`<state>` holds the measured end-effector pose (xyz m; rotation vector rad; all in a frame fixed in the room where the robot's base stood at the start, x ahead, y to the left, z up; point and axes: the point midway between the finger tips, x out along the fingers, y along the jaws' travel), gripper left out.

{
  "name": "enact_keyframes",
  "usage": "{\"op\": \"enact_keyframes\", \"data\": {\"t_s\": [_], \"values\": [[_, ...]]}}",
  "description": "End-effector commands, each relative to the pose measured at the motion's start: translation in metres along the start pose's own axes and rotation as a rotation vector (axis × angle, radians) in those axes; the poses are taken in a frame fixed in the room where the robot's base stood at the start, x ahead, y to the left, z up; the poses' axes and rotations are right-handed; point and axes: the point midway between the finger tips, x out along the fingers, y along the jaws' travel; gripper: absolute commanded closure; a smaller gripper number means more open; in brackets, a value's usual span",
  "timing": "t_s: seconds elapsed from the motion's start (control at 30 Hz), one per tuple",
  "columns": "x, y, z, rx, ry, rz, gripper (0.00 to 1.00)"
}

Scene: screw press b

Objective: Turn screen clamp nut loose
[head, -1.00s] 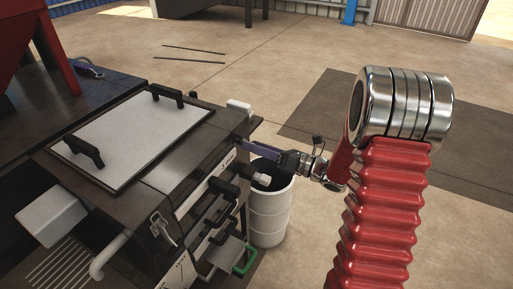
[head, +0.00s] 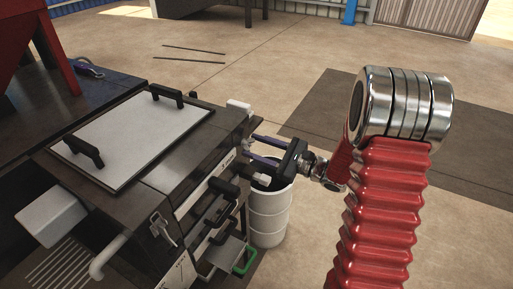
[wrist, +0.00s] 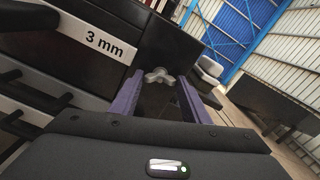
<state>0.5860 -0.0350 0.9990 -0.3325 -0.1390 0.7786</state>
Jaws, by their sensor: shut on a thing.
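The clamp nut is a grey lobed knob (wrist: 160,75) on the dark side of the machine, seen in the wrist view between the tips of my gripper's two purple fingers (wrist: 160,84). The fingers are shut on it, one on each side. In the head view my gripper (head: 253,146) reaches the machine's right side from the right, with its two fingers visible one above the other. The nut is too small to make out clearly there.
The screen machine (head: 130,135) has a pale lid with black handles. A white drum (head: 269,220) stands underneath. Open floor lies behind and to the right.

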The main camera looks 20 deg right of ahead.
Motion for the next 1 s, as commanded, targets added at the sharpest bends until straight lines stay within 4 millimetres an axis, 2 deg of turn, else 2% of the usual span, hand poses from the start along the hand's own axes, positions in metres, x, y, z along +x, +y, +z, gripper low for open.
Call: {"op": "enact_keyframes", "data": {"t_s": [0.5, 0.7, 1.0], "values": [[-0.0007, 0.0017, -0.0031, -0.423, 0.007, 0.003, 0.8], [-0.0008, 0.002, -0.0033, -0.504, 0.007, 0.004, 0.8], [-0.0008, 0.0024, -0.0034, -0.533, 0.007, 0.005, 0.8]]}}
